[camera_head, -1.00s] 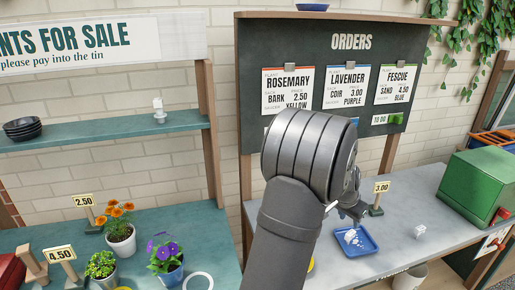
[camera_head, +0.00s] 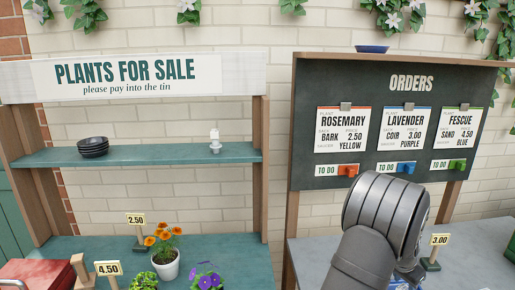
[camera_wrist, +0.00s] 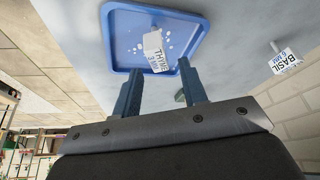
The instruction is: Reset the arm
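My gripper (camera_wrist: 161,70) shows in the wrist view with its two dark fingers apart and nothing between them. It is above a blue tray (camera_wrist: 118,42) on the grey counter. A white block labelled THYME (camera_wrist: 154,45) lies in the tray just beyond the fingertips, with small white bits around it. In the head view my wrist hides the fingers, and the tray is mostly below the frame.
A white BASIL block (camera_wrist: 286,58) stands on the counter right of the tray. The orders board (camera_head: 400,130) rises behind my arm. A price sign reading 3.00 (camera_head: 440,240) stands close to my wrist. Potted orange flowers (camera_head: 163,250) and dark bowls (camera_head: 93,147) are at left.

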